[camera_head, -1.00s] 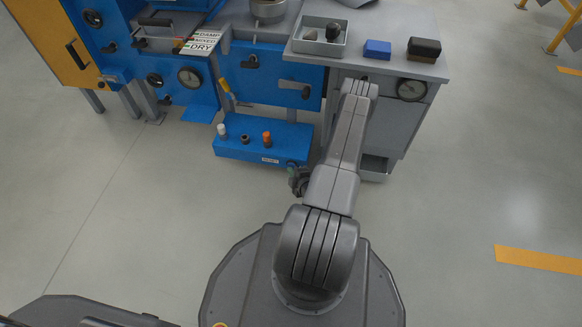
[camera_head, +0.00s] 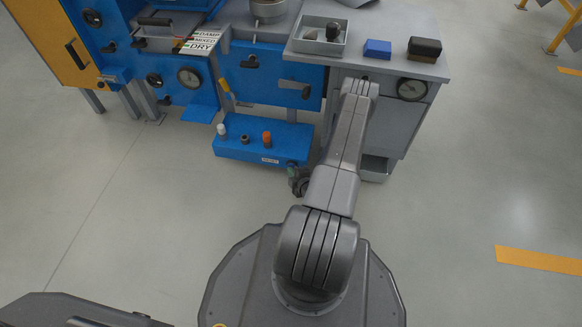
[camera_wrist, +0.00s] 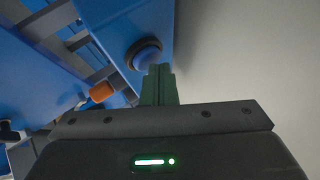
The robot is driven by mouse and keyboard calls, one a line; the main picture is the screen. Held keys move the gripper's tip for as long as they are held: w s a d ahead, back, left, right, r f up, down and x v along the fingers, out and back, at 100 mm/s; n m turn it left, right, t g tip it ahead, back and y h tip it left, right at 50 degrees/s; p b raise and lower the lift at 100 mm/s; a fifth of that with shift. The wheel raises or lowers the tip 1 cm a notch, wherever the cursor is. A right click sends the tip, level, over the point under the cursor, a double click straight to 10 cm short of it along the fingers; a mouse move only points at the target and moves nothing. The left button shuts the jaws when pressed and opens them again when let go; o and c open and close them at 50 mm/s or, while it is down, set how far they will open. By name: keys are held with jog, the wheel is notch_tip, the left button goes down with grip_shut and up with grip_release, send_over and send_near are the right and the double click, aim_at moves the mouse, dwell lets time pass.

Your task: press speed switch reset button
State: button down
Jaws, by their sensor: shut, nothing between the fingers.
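A round blue button (camera_wrist: 147,57) in a dark ring sits on the blue panel (camera_wrist: 105,18) in the wrist view. It is probably the reset button; no lettering is readable beside it. My gripper (camera_wrist: 160,72) is shut and empty, its green fingertips just below the button in the picture. I cannot tell whether they touch it. In the head view my gripper (camera_head: 293,173) is at the right end of the low blue box (camera_head: 235,152), partly hidden by my arm.
The box carries a white knob (camera_head: 221,130), a dark knob (camera_head: 245,139) and an orange knob (camera_head: 267,138). The floor (camera_head: 130,215) to the left is clear.

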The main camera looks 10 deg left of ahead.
jog(key=shift+s, duration=0.65)
